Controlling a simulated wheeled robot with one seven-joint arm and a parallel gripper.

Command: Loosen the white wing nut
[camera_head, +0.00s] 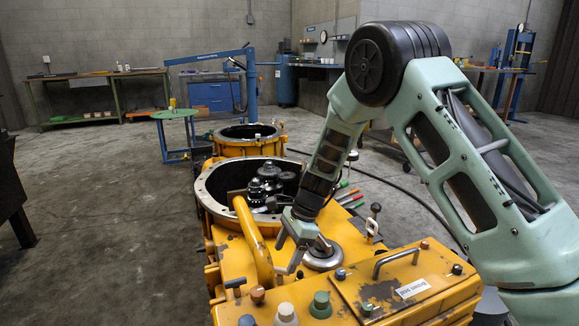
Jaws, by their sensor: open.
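A whitish fastener (286,313) stands at the bottom edge of the view on the yellow transmission housing (232,265), partly cut off by the frame. It is the only white one in its row, but its wings cannot be made out. My gripper (285,257) hangs over the housing with its fingers pointing down, beyond the white fastener and apart from it. The jaws are open, and I see nothing between them.
A green fastener (320,305) and a blue one (247,321) flank the white one. A yellow pipe (254,243) rises left of my gripper. A panel with a metal handle (396,262) lies at right. Open floor lies left.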

